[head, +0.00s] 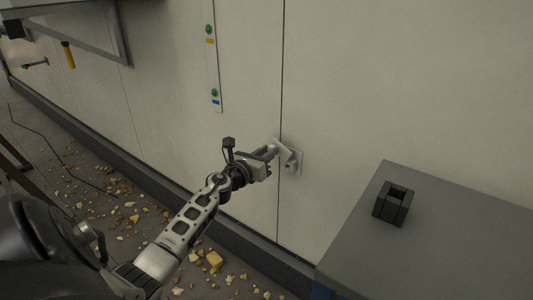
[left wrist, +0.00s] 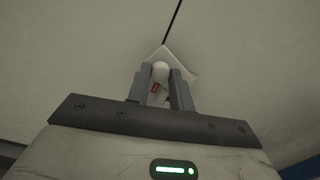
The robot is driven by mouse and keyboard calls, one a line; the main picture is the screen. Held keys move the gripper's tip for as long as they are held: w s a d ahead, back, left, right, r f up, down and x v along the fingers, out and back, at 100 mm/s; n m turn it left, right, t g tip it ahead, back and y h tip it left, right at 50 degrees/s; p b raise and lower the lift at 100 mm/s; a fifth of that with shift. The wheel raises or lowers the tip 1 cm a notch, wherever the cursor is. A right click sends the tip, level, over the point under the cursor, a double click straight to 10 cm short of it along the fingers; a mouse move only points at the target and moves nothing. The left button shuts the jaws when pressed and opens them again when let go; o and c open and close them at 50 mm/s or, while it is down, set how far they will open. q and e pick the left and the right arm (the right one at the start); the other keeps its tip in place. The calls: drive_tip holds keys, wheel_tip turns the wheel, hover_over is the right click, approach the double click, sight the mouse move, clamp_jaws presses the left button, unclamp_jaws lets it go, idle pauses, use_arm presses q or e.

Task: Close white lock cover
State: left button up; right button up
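The white lock cover (head: 283,147) is a small flap on a white lock plate (head: 298,160) on the pale wall panel, by a vertical seam. In the head view the flap looks tilted out from the plate. My left gripper (head: 271,152) is at the flap's left side. A white square plate (left wrist: 182,64) shows behind. I cannot tell whether the fingers touch the part. My right gripper is not in view.
A grey box-like surface (head: 450,215) with a black square holder (head: 393,203) stands at the right. A strip with green knobs (head: 212,60) is on the wall. Yellowish rubble (head: 214,259) lies on the floor below. The wall around the lock is clear.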

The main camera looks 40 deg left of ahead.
use_arm(q)
clamp_jaws()
